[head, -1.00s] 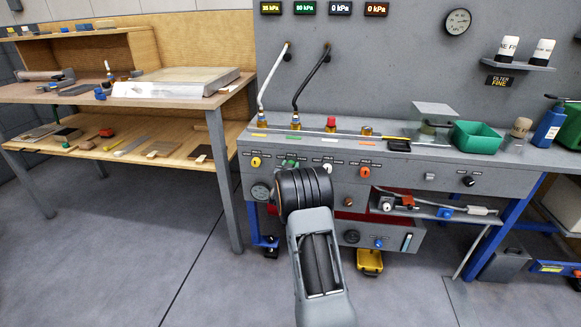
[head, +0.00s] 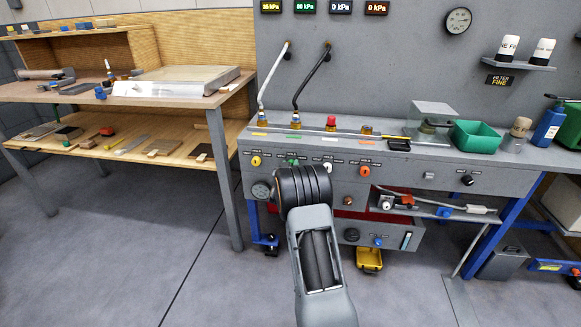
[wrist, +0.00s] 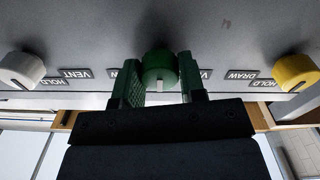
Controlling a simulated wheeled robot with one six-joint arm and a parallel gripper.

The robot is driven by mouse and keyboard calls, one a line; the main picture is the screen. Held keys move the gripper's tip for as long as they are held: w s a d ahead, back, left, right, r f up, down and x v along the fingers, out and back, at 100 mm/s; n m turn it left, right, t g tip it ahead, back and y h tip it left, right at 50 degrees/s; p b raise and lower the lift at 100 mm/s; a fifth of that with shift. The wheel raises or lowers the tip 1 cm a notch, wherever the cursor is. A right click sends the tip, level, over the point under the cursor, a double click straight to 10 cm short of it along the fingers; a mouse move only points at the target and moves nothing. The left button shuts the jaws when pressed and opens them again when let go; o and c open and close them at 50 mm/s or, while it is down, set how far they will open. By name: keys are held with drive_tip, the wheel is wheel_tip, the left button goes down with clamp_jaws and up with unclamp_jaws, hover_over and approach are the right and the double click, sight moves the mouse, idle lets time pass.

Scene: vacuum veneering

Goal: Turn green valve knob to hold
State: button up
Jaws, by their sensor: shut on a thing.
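The green valve knob (wrist: 159,68) sits on the grey panel at the top middle of the wrist view. The lettering beside this knob is mostly covered by the fingers. In the head view only a bit of the green knob (head: 292,161) shows above my dark wrist joint, and my fingers are hidden.
A white knob (wrist: 21,70) and a yellow knob (wrist: 295,72) flank it, with HOLD, VENT and DRAW labels. In the head view an orange knob (head: 365,171) sits farther right. Two hoses (head: 312,78) rise from the bench top. Open floor lies left.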

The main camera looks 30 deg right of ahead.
drive_tip(key=o, duration=0.9)
drive_tip(key=shift+s, duration=0.1)
drive_tip(key=p+v, duration=0.2)
drive_tip(key=v, duration=1.1)
drive_tip(key=shift+s+a+p, duration=0.25)
drive_tip(key=shift+s+p, duration=0.05)
drive_tip(key=shift+p, duration=0.05)
